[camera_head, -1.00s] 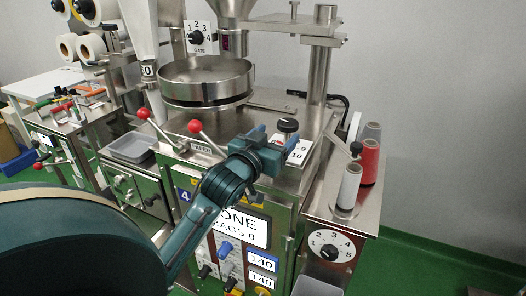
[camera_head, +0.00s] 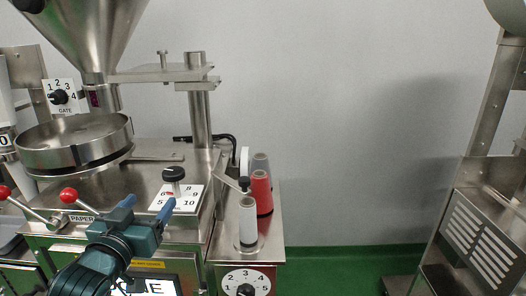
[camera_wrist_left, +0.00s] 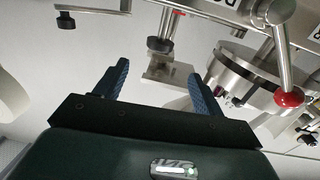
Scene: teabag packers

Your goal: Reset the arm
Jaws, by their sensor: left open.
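My left arm comes in from the lower left in the head view. Its gripper (camera_head: 148,206) is open and empty, with two blue fingers apart. It is in front of the steel packing machine, just below the black-knobbed dial plate (camera_head: 182,198) in the picture. In the left wrist view the open gripper (camera_wrist_left: 158,76) has nothing between its fingertips; the view is tilted, with steel machine parts beyond. Whether the fingers touch the machine cannot be told. My right gripper is not in view.
Red-balled levers (camera_head: 69,195) stand left of the gripper. White (camera_head: 248,222) and red (camera_head: 262,194) thread spools stand on the steel side shelf. A round pan (camera_head: 75,140) is under the hopper. Another machine (camera_head: 478,245) stands at the right; green floor (camera_head: 335,262) lies between.

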